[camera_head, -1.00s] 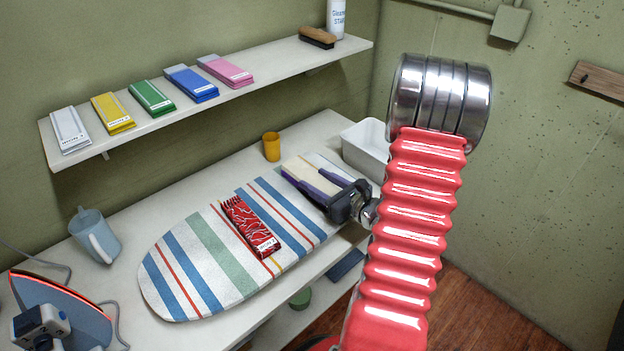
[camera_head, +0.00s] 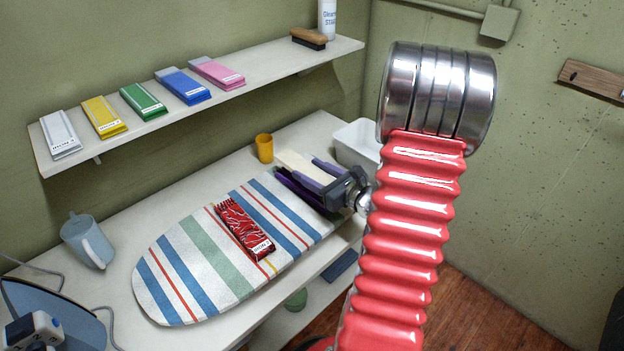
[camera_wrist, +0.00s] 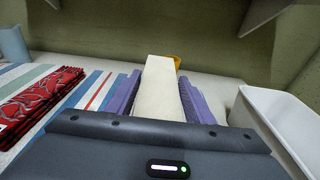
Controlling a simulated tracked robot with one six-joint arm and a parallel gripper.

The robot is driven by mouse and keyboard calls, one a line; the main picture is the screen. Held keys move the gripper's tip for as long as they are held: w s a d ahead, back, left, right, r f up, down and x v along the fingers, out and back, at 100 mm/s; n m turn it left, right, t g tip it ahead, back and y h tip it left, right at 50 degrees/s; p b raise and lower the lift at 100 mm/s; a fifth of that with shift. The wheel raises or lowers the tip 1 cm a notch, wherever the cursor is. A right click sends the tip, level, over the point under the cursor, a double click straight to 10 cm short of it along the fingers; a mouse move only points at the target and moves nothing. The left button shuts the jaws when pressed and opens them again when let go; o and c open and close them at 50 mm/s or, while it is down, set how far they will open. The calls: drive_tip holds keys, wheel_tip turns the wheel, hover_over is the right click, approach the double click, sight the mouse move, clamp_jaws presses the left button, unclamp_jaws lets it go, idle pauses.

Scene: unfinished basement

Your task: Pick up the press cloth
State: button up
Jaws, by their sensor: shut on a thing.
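The press cloth, a cream folded strip (camera_head: 294,160), is between the purple fingers of my gripper (camera_head: 298,175), at the far right end of the striped ironing board (camera_head: 205,262). In the wrist view the cloth (camera_wrist: 158,88) runs lengthwise between both purple fingers and sticks out past their tips. My gripper (camera_wrist: 158,95) is shut on it. The cloth seems held a little above the board, but the exact gap is hard to tell. Part of the cloth is hidden by the fingers and palm.
A red patterned folded cloth (camera_head: 243,228) lies mid-board. A yellow cup (camera_head: 264,148) stands behind the gripper, and a white bin (camera_head: 358,142) is close on the right. A blue jug (camera_head: 88,243) and an iron (camera_head: 50,310) are left. A shelf (camera_head: 205,108) with folded packets hangs above.

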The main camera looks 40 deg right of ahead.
sight(311, 172)
drive_tip(key=shift+r, duration=3)
